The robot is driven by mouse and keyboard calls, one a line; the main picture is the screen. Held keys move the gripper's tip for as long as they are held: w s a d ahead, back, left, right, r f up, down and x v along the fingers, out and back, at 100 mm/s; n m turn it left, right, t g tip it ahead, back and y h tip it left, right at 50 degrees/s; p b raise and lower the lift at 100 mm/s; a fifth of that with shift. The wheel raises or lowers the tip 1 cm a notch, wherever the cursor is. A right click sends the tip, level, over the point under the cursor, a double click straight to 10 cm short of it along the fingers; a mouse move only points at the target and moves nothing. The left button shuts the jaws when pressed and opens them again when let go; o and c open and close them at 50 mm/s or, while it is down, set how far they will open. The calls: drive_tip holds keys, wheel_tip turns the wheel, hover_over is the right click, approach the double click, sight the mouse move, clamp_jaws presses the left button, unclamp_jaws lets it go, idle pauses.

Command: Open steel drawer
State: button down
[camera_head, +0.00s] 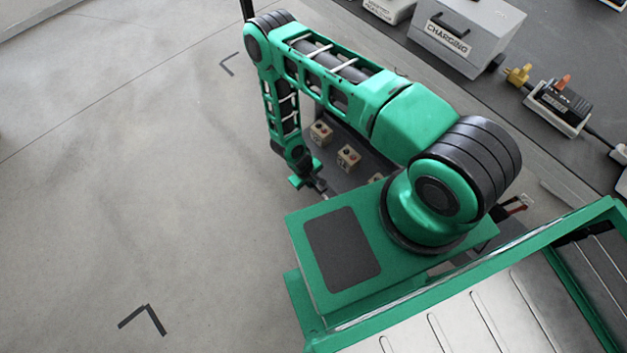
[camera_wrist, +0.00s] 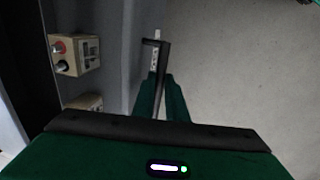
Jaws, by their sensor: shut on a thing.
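The steel drawer (camera_head: 342,180) shows as a dark grey tray under my arm in the head view, standing partly out, with its back part hidden by my arm and body. In the wrist view its grey front wall (camera_wrist: 117,60) runs up the left half. A dark bar handle (camera_wrist: 152,42) stands off the outer side of that wall. My gripper (camera_wrist: 161,88) is shut on the handle, its green fingers on either side of the bar. In the head view my gripper (camera_head: 318,187) is low at the drawer's front edge, small and partly hidden.
Several wooden blocks, such as one block (camera_head: 321,132), lie inside the drawer. Open grey floor (camera_head: 150,190) with black corner marks lies to the left. A counter at upper right holds a grey charging box (camera_head: 465,35) and a plugged device (camera_head: 557,105).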

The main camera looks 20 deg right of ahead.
drive_tip(key=c, duration=1.8)
unclamp_jaws()
drive_tip(key=shift+o, duration=0.2)
wheel_tip(320, 180, up, 11)
drive_tip(key=a, duration=0.2)
drive_tip(key=shift+s+f, duration=0.2)
drive_tip(key=shift+s, duration=0.1)
